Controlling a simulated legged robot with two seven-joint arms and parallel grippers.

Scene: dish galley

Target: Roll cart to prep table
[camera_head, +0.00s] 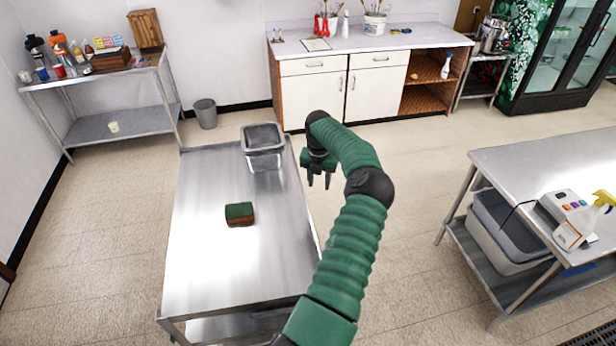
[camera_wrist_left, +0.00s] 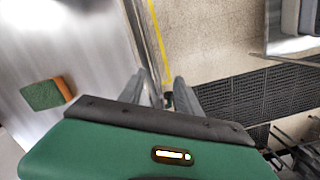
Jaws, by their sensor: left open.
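The steel-topped unit that looks like the cart (camera_head: 205,265) stands at the left; its wheels are not visible. The likely prep table (camera_head: 540,165), also steel-topped, stands at the right, apart from the cart. My left gripper (camera_head: 319,184) is open, pointing down beside the cart's right edge near its far corner. In the left wrist view its fingers (camera_wrist_left: 166,92) show near the cart's edge, with the sponge (camera_wrist_left: 45,93) to the left. I see no contact clearly. My right gripper is out of view.
Open tiled floor (camera_head: 405,205) lies between the two steel-topped units. A grey bin (camera_head: 497,235) sits on the right table's lower shelf. A white cabinet (camera_head: 365,95) and a small waste bin (camera_head: 205,113) stand at the back.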

